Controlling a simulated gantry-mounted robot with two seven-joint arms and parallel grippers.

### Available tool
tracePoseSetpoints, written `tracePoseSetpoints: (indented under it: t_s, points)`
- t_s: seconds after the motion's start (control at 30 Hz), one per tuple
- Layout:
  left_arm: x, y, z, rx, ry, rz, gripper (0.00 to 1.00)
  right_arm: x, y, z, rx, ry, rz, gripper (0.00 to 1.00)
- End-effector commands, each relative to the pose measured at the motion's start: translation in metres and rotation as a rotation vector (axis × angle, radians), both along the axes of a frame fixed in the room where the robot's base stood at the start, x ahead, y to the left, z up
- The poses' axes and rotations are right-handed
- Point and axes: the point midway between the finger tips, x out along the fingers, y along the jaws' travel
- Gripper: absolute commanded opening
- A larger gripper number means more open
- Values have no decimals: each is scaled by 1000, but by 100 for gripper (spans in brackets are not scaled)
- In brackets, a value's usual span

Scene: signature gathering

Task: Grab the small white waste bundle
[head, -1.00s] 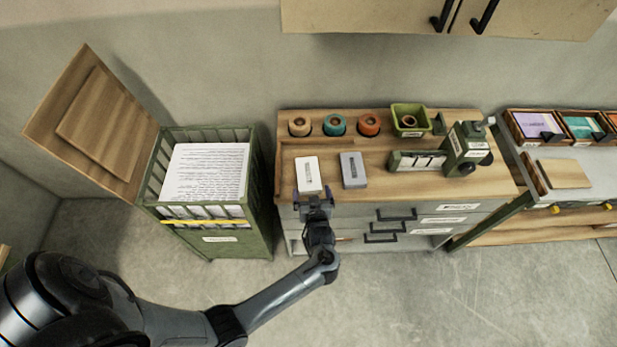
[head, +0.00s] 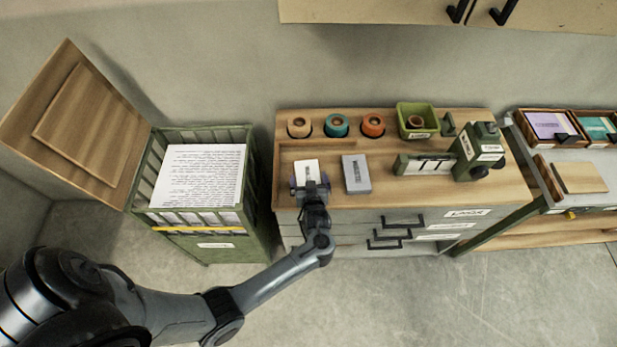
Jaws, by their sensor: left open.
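The small white bundle (head: 306,170) lies on the wooden top of the cabinet, near its front left. It has a dark printed label. My left gripper (head: 309,188) is open at the bundle's near end, and its fingers hide that end. I cannot tell whether the fingers touch it. A grey bundle (head: 356,174) of similar size lies just to the right, apart from the white one. My right gripper does not show.
A green bin (head: 210,247) with a stack of printed paper (head: 199,175) and a raised wooden lid (head: 82,125) stands left. Several rolls line the cabinet's back, with a green box (head: 417,119) and a green device (head: 478,150) to their right.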

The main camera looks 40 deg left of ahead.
Motion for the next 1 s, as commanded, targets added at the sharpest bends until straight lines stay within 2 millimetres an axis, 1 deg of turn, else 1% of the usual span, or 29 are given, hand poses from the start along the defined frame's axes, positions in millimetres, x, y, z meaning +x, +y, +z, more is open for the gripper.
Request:
tracePoseSetpoints:
  t_s: [0.13, 0.43, 0.67, 0.77, 0.87, 1.0]
  points:
    - [0, 0, 1, 0, 0, 0, 100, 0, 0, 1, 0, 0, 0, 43]
    - [0, 0, 1, 1, 1, 0, 54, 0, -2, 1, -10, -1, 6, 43]
    - [0, 0, 2, 1, -1, 0, 54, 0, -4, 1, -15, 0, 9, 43]
    - [0, 0, 6, 1, -1, 0, 54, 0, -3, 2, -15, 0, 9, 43]
    - [0, 0, 17, 1, -3, 1, 54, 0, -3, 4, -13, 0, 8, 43]
    - [0, -1, 40, -1, -4, 0, 54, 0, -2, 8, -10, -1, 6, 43]
